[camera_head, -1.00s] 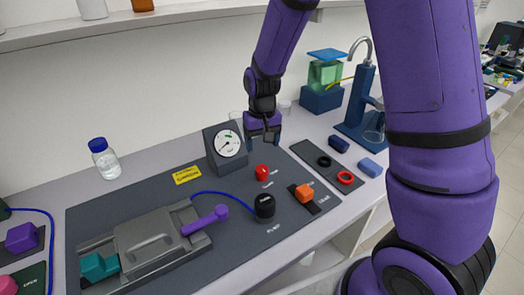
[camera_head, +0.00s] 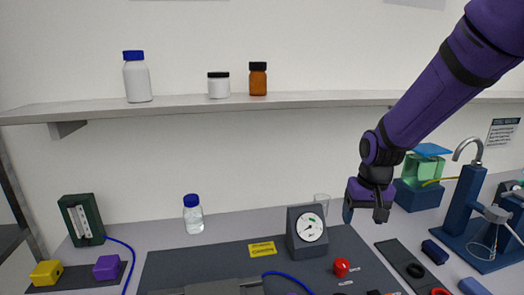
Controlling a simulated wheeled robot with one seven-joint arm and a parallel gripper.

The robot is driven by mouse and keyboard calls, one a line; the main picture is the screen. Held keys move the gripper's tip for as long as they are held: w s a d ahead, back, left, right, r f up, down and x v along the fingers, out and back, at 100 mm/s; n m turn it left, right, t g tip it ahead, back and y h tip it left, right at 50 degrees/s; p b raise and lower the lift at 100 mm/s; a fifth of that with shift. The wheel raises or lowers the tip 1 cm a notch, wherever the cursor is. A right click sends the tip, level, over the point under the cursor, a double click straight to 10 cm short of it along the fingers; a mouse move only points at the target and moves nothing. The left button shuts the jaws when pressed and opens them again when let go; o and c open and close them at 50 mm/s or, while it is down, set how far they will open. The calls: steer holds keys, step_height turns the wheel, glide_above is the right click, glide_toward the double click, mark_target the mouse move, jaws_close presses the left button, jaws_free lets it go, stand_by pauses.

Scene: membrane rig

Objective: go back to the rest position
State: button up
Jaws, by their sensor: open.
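My gripper (camera_head: 366,214) hangs open and empty at the end of my purple arm, pointing down. It is above the back right part of the bench, to the right of the dial gauge (camera_head: 309,228) and up and to the right of the red knob (camera_head: 341,267). It touches nothing that I can see.
The dark mat (camera_head: 180,266) carries the gauge and a yellow label (camera_head: 262,249). A blue-capped bottle (camera_head: 193,215) stands behind the mat. A shelf (camera_head: 190,106) with several containers runs above the bench. A blue stand (camera_head: 465,215) is at the right.

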steer(key=s+d+r+t, duration=0.2)
steer(key=s+r, duration=0.6)
steer(key=s, duration=0.3)
steer(key=s+d+r+t, duration=0.2)
steer(key=s+d+r, duration=0.1)
steer(key=s+r, duration=0.6)
steer(key=s, duration=0.3)
steer(key=shift+d+r, duration=0.15)
